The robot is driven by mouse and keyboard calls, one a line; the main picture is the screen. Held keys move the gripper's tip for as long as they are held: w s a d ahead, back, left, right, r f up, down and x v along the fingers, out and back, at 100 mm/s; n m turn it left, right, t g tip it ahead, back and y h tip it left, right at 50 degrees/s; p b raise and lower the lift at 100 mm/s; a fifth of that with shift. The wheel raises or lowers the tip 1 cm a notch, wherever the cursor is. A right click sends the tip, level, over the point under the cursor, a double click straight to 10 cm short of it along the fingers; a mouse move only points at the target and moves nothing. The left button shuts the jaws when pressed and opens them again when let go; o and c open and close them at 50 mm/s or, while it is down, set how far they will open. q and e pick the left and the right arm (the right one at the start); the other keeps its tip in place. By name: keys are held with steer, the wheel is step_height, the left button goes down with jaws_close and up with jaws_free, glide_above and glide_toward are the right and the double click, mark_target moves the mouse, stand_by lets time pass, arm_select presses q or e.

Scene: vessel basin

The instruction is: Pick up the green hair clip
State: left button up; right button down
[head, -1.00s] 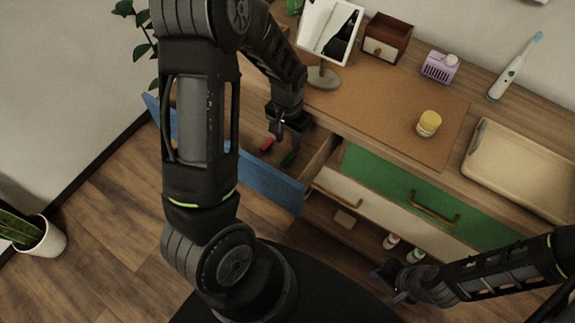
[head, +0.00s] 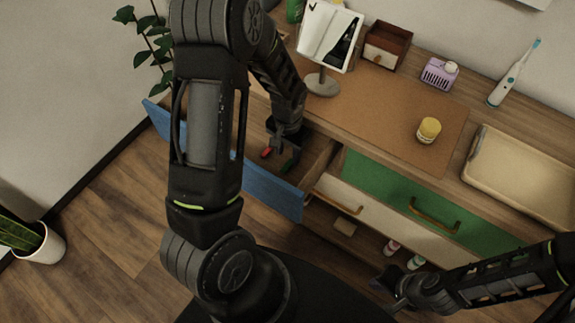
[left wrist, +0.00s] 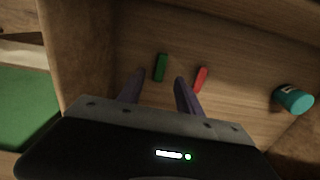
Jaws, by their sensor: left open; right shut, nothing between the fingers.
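The green hair clip (left wrist: 161,67) lies on the floor of the open blue-fronted drawer (head: 270,190). In the head view the clip (head: 288,164) shows just below my left gripper (head: 280,150). My left gripper is open and points down into the drawer. In the left wrist view its two fingers (left wrist: 160,92) stand apart, with the clip just beyond and between their tips, not gripped. A red clip-like piece (left wrist: 201,78) lies right of the green clip, past the right finger. My right gripper (head: 392,290) is shut and empty, low near the dresser's lower shelf.
A teal cylinder (left wrist: 293,99) lies in the drawer at the right of the wrist view. The drawer's wooden walls surround the gripper. On the dresser top stand a mirror (head: 328,40), a yellow-lidded jar (head: 428,130) and a beige tray (head: 525,175).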

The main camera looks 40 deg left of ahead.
mark_target(288, 165)
arm_select(q)
step_height(288, 165, down, 5)
steer(key=shift+s+f+p, duration=0.1)
steer(key=shift+p, duration=0.35)
stand_by(0.3)
jaws_close()
stand_by(0.4)
